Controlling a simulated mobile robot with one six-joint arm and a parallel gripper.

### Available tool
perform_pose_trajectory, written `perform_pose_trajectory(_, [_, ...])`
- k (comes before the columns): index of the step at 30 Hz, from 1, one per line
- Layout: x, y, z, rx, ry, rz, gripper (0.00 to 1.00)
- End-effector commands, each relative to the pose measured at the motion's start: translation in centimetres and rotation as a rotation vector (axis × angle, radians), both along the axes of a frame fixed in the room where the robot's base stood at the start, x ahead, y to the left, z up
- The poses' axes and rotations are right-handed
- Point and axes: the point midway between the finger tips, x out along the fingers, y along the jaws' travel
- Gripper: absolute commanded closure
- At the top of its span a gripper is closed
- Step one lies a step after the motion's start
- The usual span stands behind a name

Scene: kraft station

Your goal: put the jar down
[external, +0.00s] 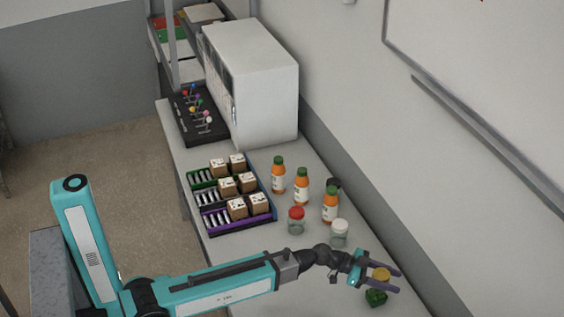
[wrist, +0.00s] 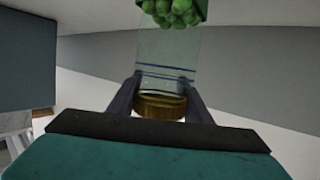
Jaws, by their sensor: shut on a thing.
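The jar has a gold lid and a clear glass body. In the external view its lid (external: 381,274) shows between the fingers of my gripper (external: 398,282), at the near right end of the counter. In the wrist view the jar (wrist: 160,106) is between the two dark fingers of my gripper (wrist: 161,86), which is shut on it. Its clear body extends toward the top of the picture. I cannot tell whether its base touches the counter.
A green container (external: 376,297) with round green items is close to the held jar. A white-lidded jar (external: 339,238), a red-lidded jar (external: 296,224) and orange bottles (external: 302,188) stand farther back. Racks with boxes (external: 237,208) are to the left. A wall borders the right.

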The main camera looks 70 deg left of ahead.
Motion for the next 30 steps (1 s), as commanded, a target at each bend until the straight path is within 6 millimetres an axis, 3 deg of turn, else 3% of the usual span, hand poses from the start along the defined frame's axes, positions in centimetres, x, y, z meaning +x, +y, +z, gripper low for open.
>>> perform_pose_trajectory(14, [0.0, -0.01, -0.31, -0.001, -0.001, 0.0, 0.82])
perform_pose_trajectory(15, [0.0, -0.01, -0.23, 0.0, 0.0, -0.001, 0.48])
perform_pose_trajectory(17, [-0.01, -0.01, -0.22, 0.0, 0.0, -0.001, 0.38])
perform_pose_trajectory(30, [0.0, -0.01, -0.08, 0.0, 0.0, 0.0, 0.36])
